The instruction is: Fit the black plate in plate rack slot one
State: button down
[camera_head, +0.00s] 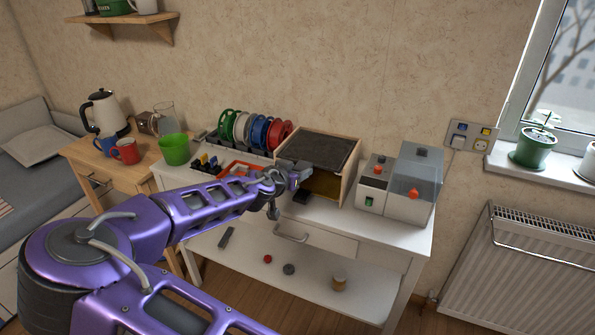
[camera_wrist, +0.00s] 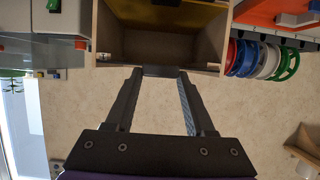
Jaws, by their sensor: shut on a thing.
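I cannot make out a black plate in either view. The plate rack (camera_head: 211,138) stands at the back of the white table, holding upright green, white, blue and red plates (camera_head: 259,132); they also show at the right of the wrist view (camera_wrist: 262,60). My gripper (camera_head: 300,176) is at the front of a wooden box (camera_head: 349,184) with a dark top (camera_head: 320,149). In the wrist view, my gripper (camera_wrist: 160,75) is shut on a dark handle-like piece (camera_wrist: 162,71) at the box edge. The box front is open, with a yellowish surface inside. My arm hides part of the table.
A grey-white machine (camera_head: 410,190) stands right of the box. An orange-red tray (camera_head: 240,168) lies left of it. A green cup (camera_head: 174,149), red mug (camera_head: 125,151) and kettle (camera_head: 103,112) stand farther left.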

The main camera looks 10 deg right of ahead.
dwell(0.3)
jog(key=shift+c, duration=0.9)
grip_release()
jog(key=p+v, duration=0.1)
jog(key=v, duration=1.6)
jog(key=shift+s, duration=0.2)
jog(key=shift+r, duration=0.1)
